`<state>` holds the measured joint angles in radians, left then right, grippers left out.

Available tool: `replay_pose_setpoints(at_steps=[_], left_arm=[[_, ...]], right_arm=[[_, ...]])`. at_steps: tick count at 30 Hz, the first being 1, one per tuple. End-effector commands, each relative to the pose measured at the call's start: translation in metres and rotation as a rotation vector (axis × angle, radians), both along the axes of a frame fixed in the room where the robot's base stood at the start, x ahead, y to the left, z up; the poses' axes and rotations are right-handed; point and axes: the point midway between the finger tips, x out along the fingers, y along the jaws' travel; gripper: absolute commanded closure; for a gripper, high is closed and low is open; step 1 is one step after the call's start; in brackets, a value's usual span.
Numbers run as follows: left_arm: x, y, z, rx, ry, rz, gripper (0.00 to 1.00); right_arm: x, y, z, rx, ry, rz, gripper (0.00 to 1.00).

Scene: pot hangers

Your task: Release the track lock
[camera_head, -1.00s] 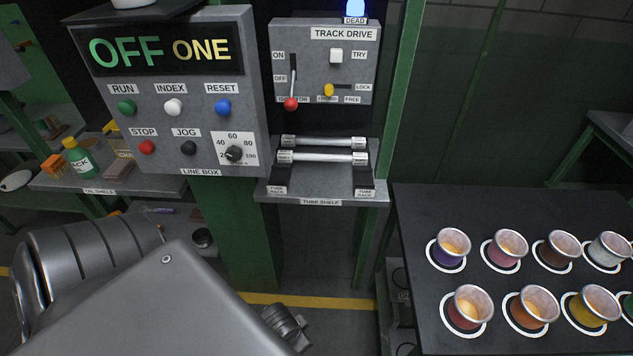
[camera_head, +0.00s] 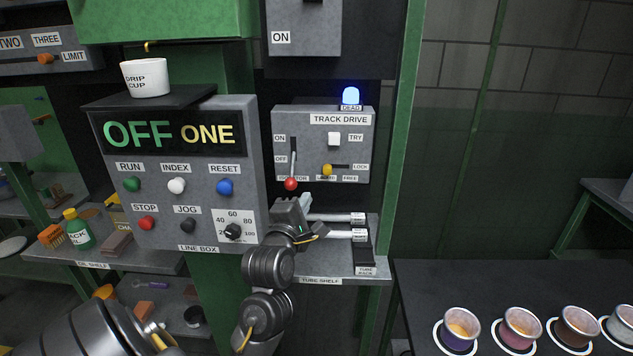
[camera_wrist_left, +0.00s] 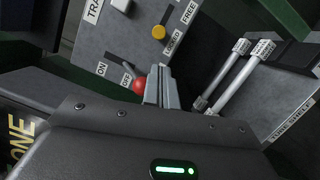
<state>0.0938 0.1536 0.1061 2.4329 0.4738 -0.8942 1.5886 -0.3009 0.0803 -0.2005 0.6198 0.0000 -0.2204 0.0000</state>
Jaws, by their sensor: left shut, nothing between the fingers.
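The yellow lock knob (camera_head: 327,170) sits on the grey TRACK DRIVE panel (camera_head: 362,134), at the left end of a dark slot marked LOCK, above the LOCKED label; FREE is to the right. The knob also shows in the left wrist view (camera_wrist_left: 159,32). A red-tipped isolator lever (camera_head: 291,184) hangs down left of it, pointing below OFF. My left gripper (camera_head: 306,200) is shut and empty, just below the panel. In the left wrist view its closed fingers (camera_wrist_left: 160,72) are beside the red ball (camera_wrist_left: 139,85), apart from the yellow knob. Contact with the ball is unclear.
Two pale tubes (camera_head: 340,234) lie on the tube shelf (camera_head: 345,273) beneath the panel, close to my gripper. The line box (camera_head: 207,216) with buttons and a dial stands left. A blue DEAD lamp (camera_head: 351,96) glows above. A dark table (camera_head: 419,286) with cups is right.

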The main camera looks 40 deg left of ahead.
Motion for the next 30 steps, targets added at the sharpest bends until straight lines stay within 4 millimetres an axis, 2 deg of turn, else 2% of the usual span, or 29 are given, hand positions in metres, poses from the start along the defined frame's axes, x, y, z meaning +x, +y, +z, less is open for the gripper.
replay_pose_setpoints(at_steps=[3,14,30], left_arm=[[0.000,0.004,0.005,-0.030,-0.031,0.011,1.00],[0.005,0.005,0.006,-0.028,-0.028,0.009,1.00],[0.079,0.038,0.013,-0.027,-0.025,0.009,1.00]], right_arm=[[0.000,-0.001,0.000,-0.001,0.000,0.000,0.64],[0.000,-0.001,0.002,-0.001,-0.001,0.000,0.64],[0.001,0.000,0.028,0.001,-0.002,-0.001,0.64]])
